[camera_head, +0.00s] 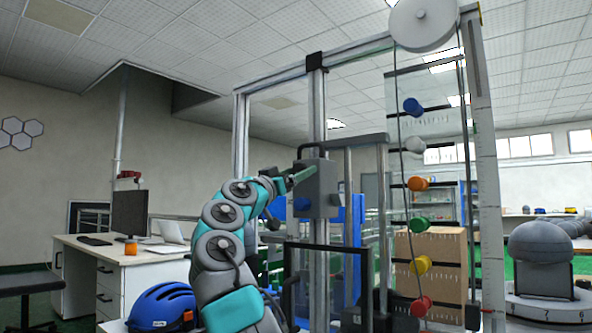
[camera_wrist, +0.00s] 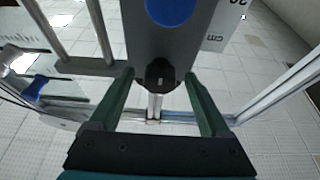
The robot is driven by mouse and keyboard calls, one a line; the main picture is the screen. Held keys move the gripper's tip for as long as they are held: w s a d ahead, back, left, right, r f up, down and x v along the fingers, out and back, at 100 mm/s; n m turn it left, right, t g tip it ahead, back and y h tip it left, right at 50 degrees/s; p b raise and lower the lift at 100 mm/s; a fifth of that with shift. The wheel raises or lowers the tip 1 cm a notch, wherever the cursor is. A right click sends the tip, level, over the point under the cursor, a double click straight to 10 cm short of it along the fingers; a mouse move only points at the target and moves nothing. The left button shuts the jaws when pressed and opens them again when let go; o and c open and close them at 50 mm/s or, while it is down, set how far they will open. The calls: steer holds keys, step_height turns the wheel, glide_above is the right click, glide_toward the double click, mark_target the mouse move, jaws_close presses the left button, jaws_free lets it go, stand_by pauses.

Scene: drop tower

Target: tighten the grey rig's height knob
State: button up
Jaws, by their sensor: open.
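The grey rig is a tall frame with a grey box-shaped carriage (camera_head: 322,190) on its upright. The carriage (camera_wrist: 190,45) fills the upper middle of the wrist view. A small dark knob (camera_wrist: 160,75) sticks out at the carriage's edge. I take it for the height knob. My gripper (camera_head: 306,173) is at the carriage's upper left, its green fingers pointing at it. In the wrist view my gripper (camera_wrist: 158,78) is open, one finger on each side of the knob. I cannot tell whether either finger touches it. The knob is hidden in the head view.
A blue disc (camera_wrist: 171,8) sits on the carriage face near the dark knob. Rods and posts (camera_wrist: 93,25) run close beside it. Several coloured knobs, one orange (camera_head: 417,184), line a panel at right. A desk (camera_head: 130,260) and blue helmet (camera_head: 161,307) are at left.

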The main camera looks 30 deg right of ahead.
jaws_close()
stand_by(0.6)
